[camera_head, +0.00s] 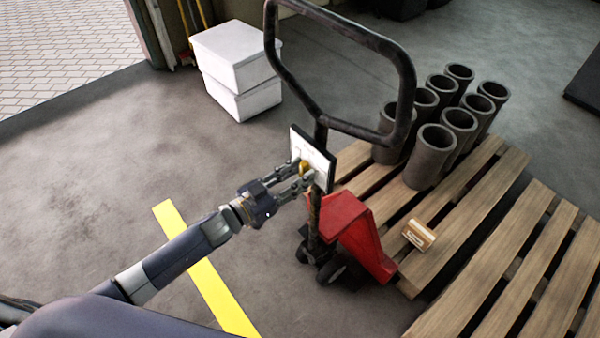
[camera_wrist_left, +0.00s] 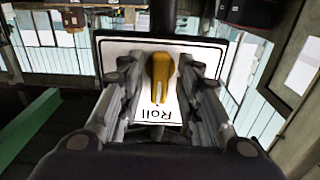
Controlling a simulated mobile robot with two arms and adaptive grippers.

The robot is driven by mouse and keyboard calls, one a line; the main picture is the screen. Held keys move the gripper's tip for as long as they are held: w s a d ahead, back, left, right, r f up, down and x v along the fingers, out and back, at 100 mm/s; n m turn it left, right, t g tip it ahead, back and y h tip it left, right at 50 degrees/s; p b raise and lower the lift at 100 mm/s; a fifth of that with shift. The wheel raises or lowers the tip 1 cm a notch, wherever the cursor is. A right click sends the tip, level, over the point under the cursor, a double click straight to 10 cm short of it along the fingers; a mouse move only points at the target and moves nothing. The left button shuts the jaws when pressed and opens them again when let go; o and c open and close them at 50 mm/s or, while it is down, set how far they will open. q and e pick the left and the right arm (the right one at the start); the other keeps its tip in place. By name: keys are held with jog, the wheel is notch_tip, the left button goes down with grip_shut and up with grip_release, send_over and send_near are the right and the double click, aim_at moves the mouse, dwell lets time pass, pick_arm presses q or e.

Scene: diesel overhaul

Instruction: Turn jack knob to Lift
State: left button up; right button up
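The yellow jack knob (camera_head: 304,167) sits on a white plate (camera_head: 318,158) on the pallet jack's handle post. My left gripper (camera_head: 302,174) reaches it from the left. In the left wrist view, the knob (camera_wrist_left: 161,76) stands between the two fingers of my left gripper (camera_wrist_left: 160,66), with a visible gap on each side, so the fingers look open around it. The plate (camera_wrist_left: 112,50) behind shows the word "Roll", upside down, below the knob. The knob's slotted end points down toward that word. No "Lift" label is readable. My right gripper is not visible.
The red pallet jack (camera_head: 358,234) stands at a wooden pallet (camera_head: 455,225) carrying several dark cylinder sleeves (camera_head: 432,156) and a small box (camera_head: 419,235). The black handle loop (camera_head: 395,60) rises above the plate. White boxes (camera_head: 238,70) stand behind. A yellow line (camera_head: 205,275) crosses clear floor.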

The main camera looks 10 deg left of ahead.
pick_arm(q)
jog(key=c, duration=0.4)
jog(key=n+p, duration=0.2)
jog(key=n, duration=0.1)
jog(key=shift+r, duration=0.3)
jog(key=n+p, duration=0.1)
jog(key=n, duration=0.2)
jog(key=shift+a+f, duration=0.1)
jog(key=shift+f, duration=0.05)
jog(key=n, duration=0.3)
jog(key=shift+f, duration=0.2)
jog(key=o, duration=1.5)
